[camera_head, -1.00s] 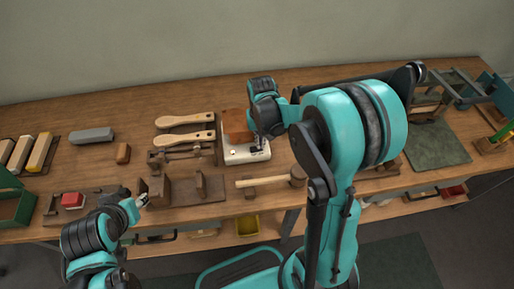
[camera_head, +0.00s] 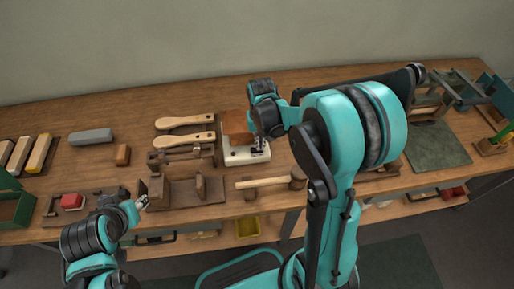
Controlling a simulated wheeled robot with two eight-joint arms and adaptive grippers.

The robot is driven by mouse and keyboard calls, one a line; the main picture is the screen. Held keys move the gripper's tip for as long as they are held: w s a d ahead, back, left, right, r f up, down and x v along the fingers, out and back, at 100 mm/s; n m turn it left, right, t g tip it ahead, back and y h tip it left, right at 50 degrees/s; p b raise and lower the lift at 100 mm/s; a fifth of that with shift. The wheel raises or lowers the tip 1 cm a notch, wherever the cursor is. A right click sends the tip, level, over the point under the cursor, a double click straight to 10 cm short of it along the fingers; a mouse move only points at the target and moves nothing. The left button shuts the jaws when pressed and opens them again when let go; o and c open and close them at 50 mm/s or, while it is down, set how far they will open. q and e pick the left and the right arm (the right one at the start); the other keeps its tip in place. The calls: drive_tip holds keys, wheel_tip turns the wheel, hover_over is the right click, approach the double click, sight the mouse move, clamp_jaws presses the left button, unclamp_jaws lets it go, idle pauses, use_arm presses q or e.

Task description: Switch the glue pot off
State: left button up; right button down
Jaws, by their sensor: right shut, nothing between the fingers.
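The glue pot has a white base (camera_head: 238,155) with a copper-brown pot (camera_head: 236,124) on it, on the bench just left of my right arm. My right gripper (camera_head: 259,148) is shut and empty. It points down at the front right of the white base and covers part of it. I cannot tell whether it touches the base. The switch itself is too small or hidden to make out. My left gripper (camera_head: 143,203) is near the bench's front edge at the left, by a wooden block fixture; its opening is unclear.
Two wooden brush handles (camera_head: 185,121) lie left of the pot. A mallet (camera_head: 268,182) lies in front of it. A grey block (camera_head: 91,136) and a green mat (camera_head: 436,146) lie farther off. The bench behind the pot is mostly clear.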

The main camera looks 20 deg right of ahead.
drive_tip(key=shift+r+p, duration=2.25)
drive_tip(key=shift+r, duration=0.95)
use_arm(q)
wheel_tip(320, 180, up, 5)
drive_tip(key=shift+f, duration=0.1)
use_arm(e)
drive_tip(key=shift+f, duration=0.1)
